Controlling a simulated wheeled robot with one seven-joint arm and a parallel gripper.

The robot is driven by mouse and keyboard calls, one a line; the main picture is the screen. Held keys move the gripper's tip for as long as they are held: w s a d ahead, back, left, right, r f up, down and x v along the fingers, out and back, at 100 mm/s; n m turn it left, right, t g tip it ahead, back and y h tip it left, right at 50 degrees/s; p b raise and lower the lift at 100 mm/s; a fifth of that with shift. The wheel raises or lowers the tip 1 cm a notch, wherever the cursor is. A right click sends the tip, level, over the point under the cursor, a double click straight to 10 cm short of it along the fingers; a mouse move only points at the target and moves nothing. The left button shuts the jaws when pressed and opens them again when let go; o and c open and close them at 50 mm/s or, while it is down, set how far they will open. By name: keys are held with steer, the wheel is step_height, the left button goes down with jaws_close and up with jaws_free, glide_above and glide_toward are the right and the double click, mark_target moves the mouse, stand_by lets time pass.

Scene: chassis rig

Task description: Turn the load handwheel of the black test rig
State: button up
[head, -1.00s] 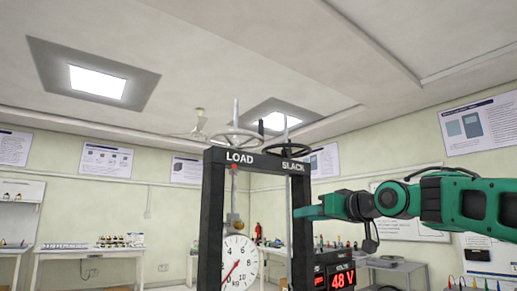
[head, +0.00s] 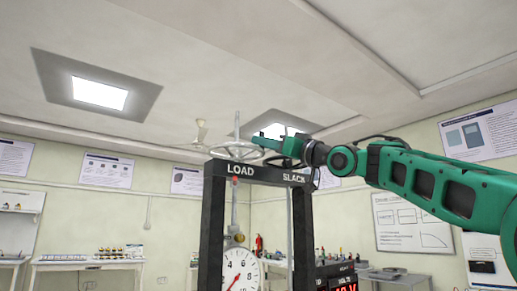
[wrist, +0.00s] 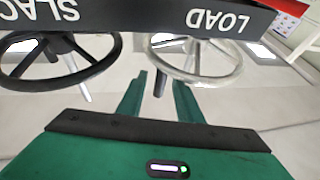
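The black test rig (head: 213,215) stands ahead with LOAD and SLACK on its crossbar. The silver load handwheel (head: 237,151) sits above the LOAD label; it also shows upside down in the wrist view (wrist: 234,62). My gripper (head: 268,142) is at the right side of this wheel, level with its rim. In the wrist view my gripper (wrist: 160,98) has its fingers apart, with a grey upright peg (wrist: 160,83) by the wheel's rim between them. I cannot tell whether they touch it.
The round dial (head: 241,274) hangs inside the rig frame, its red needle pointing lower left. A red-digit display (head: 343,287) is at the lower right. Benches (head: 85,266) line the back wall.

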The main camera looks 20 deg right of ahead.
steer(key=shift+x, duration=1.1)
